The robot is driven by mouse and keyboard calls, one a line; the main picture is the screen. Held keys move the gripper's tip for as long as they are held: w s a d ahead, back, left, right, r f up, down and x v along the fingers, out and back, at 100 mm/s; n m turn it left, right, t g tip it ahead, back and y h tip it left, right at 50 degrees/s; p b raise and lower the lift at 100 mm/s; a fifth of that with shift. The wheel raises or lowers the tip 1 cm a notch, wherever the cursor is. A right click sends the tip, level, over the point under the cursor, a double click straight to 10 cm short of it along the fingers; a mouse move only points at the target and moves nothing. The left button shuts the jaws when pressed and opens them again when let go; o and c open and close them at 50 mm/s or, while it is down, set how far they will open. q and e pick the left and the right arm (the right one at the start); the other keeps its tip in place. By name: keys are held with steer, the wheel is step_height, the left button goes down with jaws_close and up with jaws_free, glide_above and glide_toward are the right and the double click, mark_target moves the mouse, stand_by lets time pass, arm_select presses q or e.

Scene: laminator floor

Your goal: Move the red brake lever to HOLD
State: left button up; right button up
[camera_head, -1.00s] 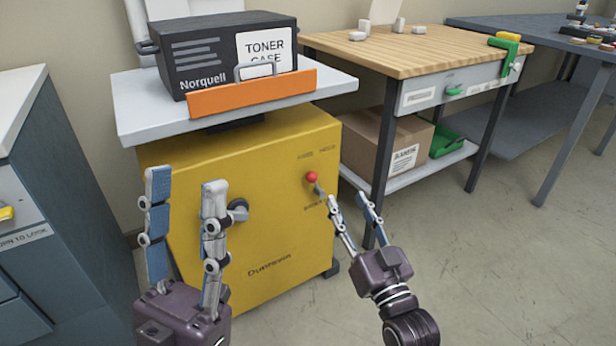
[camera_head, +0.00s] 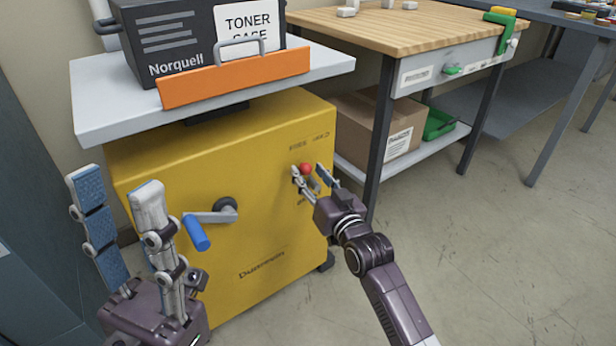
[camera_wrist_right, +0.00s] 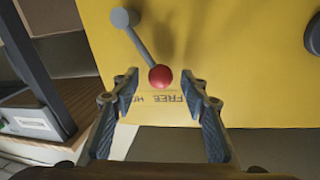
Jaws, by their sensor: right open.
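The brake lever's red ball knob (camera_head: 306,169) is on the front of the yellow cabinet (camera_head: 215,260), near its upper right corner. In the right wrist view the red knob (camera_wrist_right: 160,77) sits at the end of a grey rod that runs to a round pivot. Lettering beside it reads FREE and a partly hidden word starting with HO. My right gripper (camera_head: 314,172) is open with its fingers on either side of the knob. In the wrist view the open fingers (camera_wrist_right: 163,108) show gaps to the knob. My left gripper (camera_head: 108,190) is open and empty, left of the cabinet front.
A crank with a blue handle (camera_head: 197,232) sticks out of the cabinet front near my left gripper. A toner case (camera_head: 175,40) stands on the grey top behind an orange panel (camera_head: 235,77). A wooden-topped bench (camera_head: 400,30) stands to the right. The floor at right is clear.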

steer(key=shift+w+a, duration=0.2)
steer(key=shift+w, duration=0.25)
steer(key=shift+c, duration=0.2)
jaws_close()
